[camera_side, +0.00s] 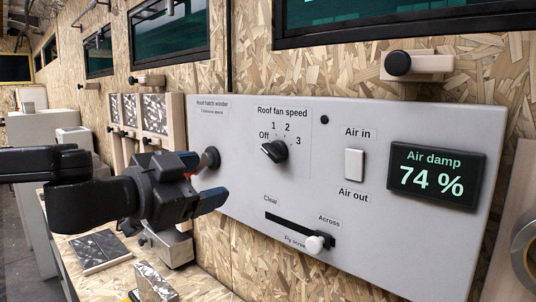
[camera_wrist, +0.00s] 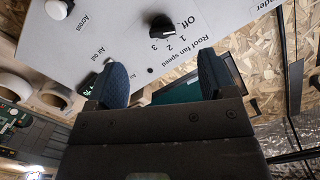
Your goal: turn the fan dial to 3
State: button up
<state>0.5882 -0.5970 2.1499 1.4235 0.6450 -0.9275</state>
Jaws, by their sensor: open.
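The fan dial (camera_side: 275,151) is a black knob with a raised ridge on the pale grey panel, under the label "Roof fan speed". Off, 1, 2 and 3 are printed around it. Its ridge slants toward the upper left, in line with Off, though the marked end is hard to make out. The dial also shows in the wrist view (camera_wrist: 161,29), beyond and between the fingertips. My gripper (camera_side: 203,180) is open and empty, left of the dial and apart from it. In the wrist view my gripper (camera_wrist: 161,72) shows two blue-grey fingertips spread wide.
A dark round winder knob (camera_side: 211,157) sticks out close to my upper finger. The panel also has a white rocker switch (camera_side: 354,165), a slider with a white knob (camera_side: 315,244) and a display (camera_side: 436,175) reading 74 %. The panel face before the dial is clear.

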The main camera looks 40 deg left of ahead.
aim_at(268, 154)
jog(key=shift+m+t+h, duration=0.3)
jog(key=shift+t+h, duration=0.1)
jog(key=shift+h, duration=0.1)
jog(key=w, duration=0.4)
jog(key=w+r, duration=0.1)
jog(key=w, duration=0.4)
jog(key=w+d, duration=0.1)
jog(key=w, duration=0.4)
jog(key=shift+d+r, duration=0.1)
jog(key=shift+r, duration=0.3)
jog(key=c, duration=0.9)
